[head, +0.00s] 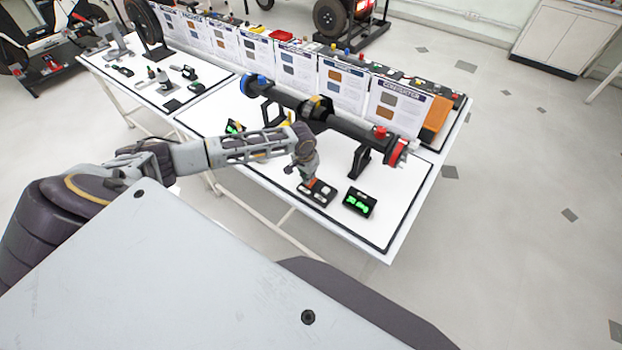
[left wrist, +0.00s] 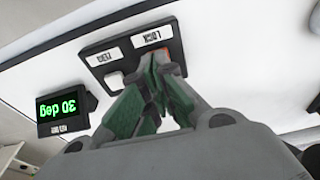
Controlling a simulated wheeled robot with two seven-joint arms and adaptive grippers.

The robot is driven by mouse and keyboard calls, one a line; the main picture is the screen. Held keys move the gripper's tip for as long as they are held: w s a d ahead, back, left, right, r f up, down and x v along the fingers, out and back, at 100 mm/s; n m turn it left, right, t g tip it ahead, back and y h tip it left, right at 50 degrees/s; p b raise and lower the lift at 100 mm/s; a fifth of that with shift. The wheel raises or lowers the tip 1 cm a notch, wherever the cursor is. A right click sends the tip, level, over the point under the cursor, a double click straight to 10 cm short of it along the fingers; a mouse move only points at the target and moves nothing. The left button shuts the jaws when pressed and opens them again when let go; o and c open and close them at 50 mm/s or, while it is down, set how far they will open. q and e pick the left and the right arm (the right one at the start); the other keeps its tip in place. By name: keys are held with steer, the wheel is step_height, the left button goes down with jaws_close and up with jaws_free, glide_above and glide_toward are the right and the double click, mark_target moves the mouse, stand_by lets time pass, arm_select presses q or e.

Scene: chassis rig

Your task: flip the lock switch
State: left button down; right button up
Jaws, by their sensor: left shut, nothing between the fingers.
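The black switch panel (head: 318,193) lies on the white table, with two labels on it. In the left wrist view the panel (left wrist: 125,58) appears upside down; one label reads LOCK (left wrist: 147,38). A white switch (left wrist: 114,80) shows under the other label. My left gripper (head: 308,181) is over the panel, and in the left wrist view its green-padded fingers (left wrist: 155,66) are shut and empty at the LOCK side. The fingers mostly hide the lock switch, so its position and any contact cannot be told. My right gripper is not in view.
A small display (head: 359,202) beside the panel reads 30 deg in the left wrist view (left wrist: 66,106). A long black axle (head: 335,122) on stands lies behind my gripper. Printed sheets (head: 397,106) stand along the back. The table's front right corner is clear.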

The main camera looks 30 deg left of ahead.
arm_select(q)
steer(key=shift+r+p, duration=1.25)
steer(key=shift+r, duration=1.05)
